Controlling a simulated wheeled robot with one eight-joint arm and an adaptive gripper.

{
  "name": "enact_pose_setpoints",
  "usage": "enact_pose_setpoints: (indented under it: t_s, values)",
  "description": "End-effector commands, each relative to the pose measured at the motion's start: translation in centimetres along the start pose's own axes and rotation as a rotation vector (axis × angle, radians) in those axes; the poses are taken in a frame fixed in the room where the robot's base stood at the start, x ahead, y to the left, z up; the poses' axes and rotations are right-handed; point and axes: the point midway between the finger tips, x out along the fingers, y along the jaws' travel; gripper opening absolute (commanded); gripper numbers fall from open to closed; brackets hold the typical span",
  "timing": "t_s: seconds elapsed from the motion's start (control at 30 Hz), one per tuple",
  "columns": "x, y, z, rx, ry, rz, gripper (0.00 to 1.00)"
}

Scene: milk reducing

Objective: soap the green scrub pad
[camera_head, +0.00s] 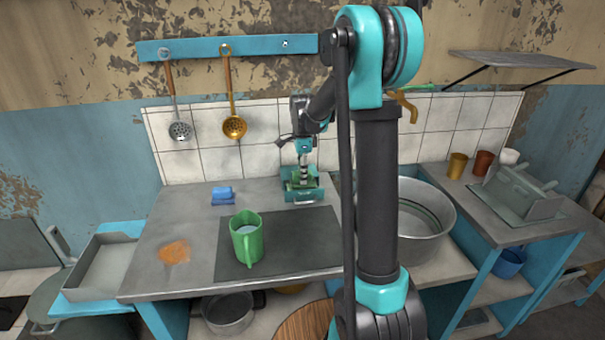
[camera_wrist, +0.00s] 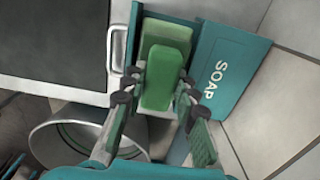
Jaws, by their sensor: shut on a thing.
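The green scrub pad (camera_wrist: 164,82) is between the fingers of my gripper (camera_wrist: 162,96) in the wrist view. My gripper is shut on it. The teal soap box (camera_wrist: 222,75), marked SOAP, lies open just below the pad, with a paler green block (camera_wrist: 166,34) inside it. The pad covers part of that block, and I cannot tell whether they touch. In the head view my gripper (camera_head: 303,178) points down at the teal soap box (camera_head: 304,194) at the back of the counter; the pad is hard to make out there.
A green mug (camera_head: 247,240) with pale liquid stands on a dark mat (camera_head: 300,245). A blue sponge (camera_head: 222,196) and an orange stain (camera_head: 174,252) are on the counter to the left. A large metal pot (camera_head: 425,245) is right of the box. The tiled wall (camera_head: 265,153) is close behind.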

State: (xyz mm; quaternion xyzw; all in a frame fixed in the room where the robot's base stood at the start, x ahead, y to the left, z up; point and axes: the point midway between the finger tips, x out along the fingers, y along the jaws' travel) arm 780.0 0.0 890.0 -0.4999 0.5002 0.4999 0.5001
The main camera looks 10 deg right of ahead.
Motion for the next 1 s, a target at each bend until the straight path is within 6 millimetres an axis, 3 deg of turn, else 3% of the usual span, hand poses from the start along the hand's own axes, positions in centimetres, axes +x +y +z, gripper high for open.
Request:
enact_pose_setpoints:
  t_s: [1.0]
  values:
    - [0.53,-0.01,0.0,0.0,0.0,0.0,0.05]
